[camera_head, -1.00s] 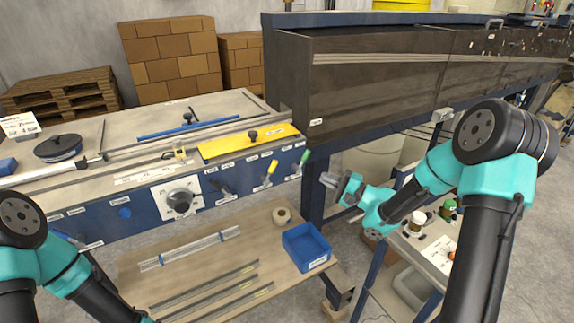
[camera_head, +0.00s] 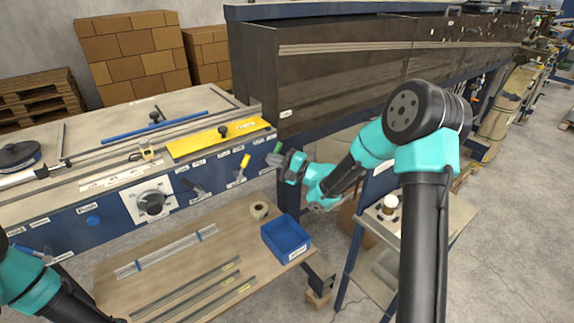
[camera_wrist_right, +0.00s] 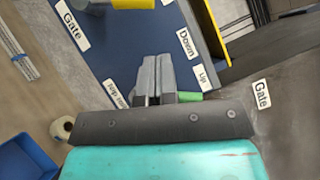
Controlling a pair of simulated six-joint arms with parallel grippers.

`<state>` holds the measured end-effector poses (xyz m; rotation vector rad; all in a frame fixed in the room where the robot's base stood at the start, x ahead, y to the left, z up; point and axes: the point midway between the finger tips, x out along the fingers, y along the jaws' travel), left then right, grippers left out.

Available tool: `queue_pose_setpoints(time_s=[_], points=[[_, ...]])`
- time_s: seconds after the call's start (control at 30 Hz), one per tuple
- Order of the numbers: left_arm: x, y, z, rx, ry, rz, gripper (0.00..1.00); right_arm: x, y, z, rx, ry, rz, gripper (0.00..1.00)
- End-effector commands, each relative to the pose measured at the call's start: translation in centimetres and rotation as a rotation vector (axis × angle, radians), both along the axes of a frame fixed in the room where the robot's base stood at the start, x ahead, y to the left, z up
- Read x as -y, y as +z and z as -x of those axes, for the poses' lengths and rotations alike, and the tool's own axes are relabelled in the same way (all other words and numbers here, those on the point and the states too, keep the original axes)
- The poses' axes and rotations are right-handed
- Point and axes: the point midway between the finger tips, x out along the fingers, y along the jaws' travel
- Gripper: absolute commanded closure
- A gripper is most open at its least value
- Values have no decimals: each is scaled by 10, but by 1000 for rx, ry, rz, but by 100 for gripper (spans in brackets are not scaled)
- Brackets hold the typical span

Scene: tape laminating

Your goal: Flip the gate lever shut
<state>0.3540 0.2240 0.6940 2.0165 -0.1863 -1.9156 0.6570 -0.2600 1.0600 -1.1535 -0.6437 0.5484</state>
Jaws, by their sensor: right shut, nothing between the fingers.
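A yellow-handled lever (camera_head: 244,163) stands on the blue front panel. In the right wrist view its yellow handle (camera_wrist_right: 133,3) shows at the top edge, near a "Gate" label (camera_wrist_right: 73,25). A green-handled lever (camera_head: 277,148) is at the panel's right end. My right gripper (camera_head: 283,163) is shut and empty beside the green lever. In the right wrist view its fingers (camera_wrist_right: 157,62) lie together against the blue panel, with part of the green handle (camera_wrist_right: 188,96) beside them; I cannot tell whether they touch it. My left gripper is out of view; only my left arm shows.
A dark long bin (camera_head: 340,75), with another "Gate" label (camera_wrist_right: 262,93), rises right of the panel. A black-handled lever (camera_head: 196,188) and a dial (camera_head: 152,203) are left of the yellow lever. A blue tray (camera_head: 284,238) and tape roll (camera_head: 259,209) lie on the lower shelf.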

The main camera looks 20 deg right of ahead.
Motion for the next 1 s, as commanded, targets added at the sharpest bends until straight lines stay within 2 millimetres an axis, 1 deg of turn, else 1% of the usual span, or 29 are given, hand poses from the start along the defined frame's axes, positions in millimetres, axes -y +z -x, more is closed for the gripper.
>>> queue_pose_setpoints(time_s=[0.03,0.2,0.33,0.83,1.0], points=[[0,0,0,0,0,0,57,-7,2,-6,1,2,0,100],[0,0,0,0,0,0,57,-31,10,-6,1,3,0,100],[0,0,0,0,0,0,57,-41,13,-5,0,1,0,100],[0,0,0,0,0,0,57,-45,14,-6,0,1,3,100],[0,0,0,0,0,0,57,-55,16,-8,6,14,24,100]])
